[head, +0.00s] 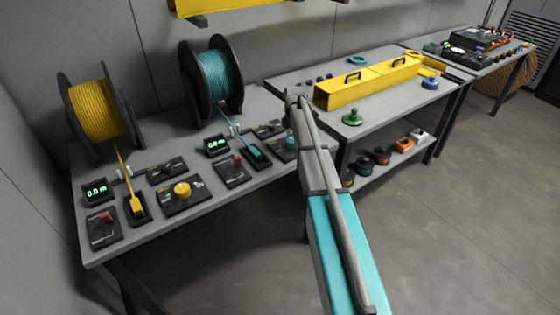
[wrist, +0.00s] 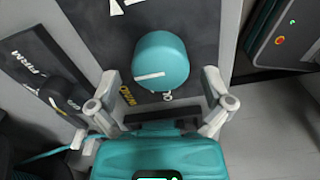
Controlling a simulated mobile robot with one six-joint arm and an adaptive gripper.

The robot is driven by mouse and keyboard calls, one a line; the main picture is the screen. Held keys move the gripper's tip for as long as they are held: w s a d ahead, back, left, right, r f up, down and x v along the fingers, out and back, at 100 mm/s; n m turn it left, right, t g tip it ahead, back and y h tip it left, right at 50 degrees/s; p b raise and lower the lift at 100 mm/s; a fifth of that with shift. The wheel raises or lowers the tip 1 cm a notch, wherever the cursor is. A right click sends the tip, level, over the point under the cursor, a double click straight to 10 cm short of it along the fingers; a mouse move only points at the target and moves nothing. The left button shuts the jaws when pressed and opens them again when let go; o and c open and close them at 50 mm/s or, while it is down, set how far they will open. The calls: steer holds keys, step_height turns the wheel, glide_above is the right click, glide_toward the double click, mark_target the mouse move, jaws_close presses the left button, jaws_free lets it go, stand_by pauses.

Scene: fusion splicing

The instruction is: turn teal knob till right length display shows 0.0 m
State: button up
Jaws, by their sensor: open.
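The teal knob (wrist: 163,56) sits on its dark plate in the wrist view, with a white line across its face. My gripper (wrist: 160,84) is open, with one finger on each side of the knob's near edge and gaps between the fingers and the knob. In the head view the teal knob (head: 291,142) is partly covered by my arm, and my fingers cannot be made out there. The right length display (head: 216,145) is lit with green digits, too small to read surely. The teal cable reel (head: 212,80) stands behind it.
A yellow reel (head: 98,112), a yellow knob (head: 182,189) and a left display (head: 96,191) share the bench (head: 105,240). A red-handled lever (head: 236,168) is left of the teal knob. A second bench with a yellow box (head: 365,80) stands to the right.

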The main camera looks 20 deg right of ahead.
mark_target(293, 140)
steer(key=shift+r+p, duration=5.95)
steer(key=shift+r, duration=0.35)
steer(key=s+a+m, duration=0.4)
steer(key=s+m, duration=0.1)
steer(key=s, duration=0.3)
steer(key=s+a+f+m+b, duration=0.1)
steer(key=s+a+m, duration=0.3)
steer(key=s, duration=0.4)
steer(key=s+a+m, duration=0.4)
steer(key=s+m, duration=0.2)
steer(key=s, duration=0.2)
steer(key=shift+s+a+f, duration=0.25)
steer(key=shift+s, duration=0.05)
steer(key=s+a+m, duration=0.2)
steer(key=s+m, duration=0.2)
steer(key=s, duration=0.3)
steer(key=shift+s+a, duration=0.15)
steer(key=shift+s, duration=0.15)
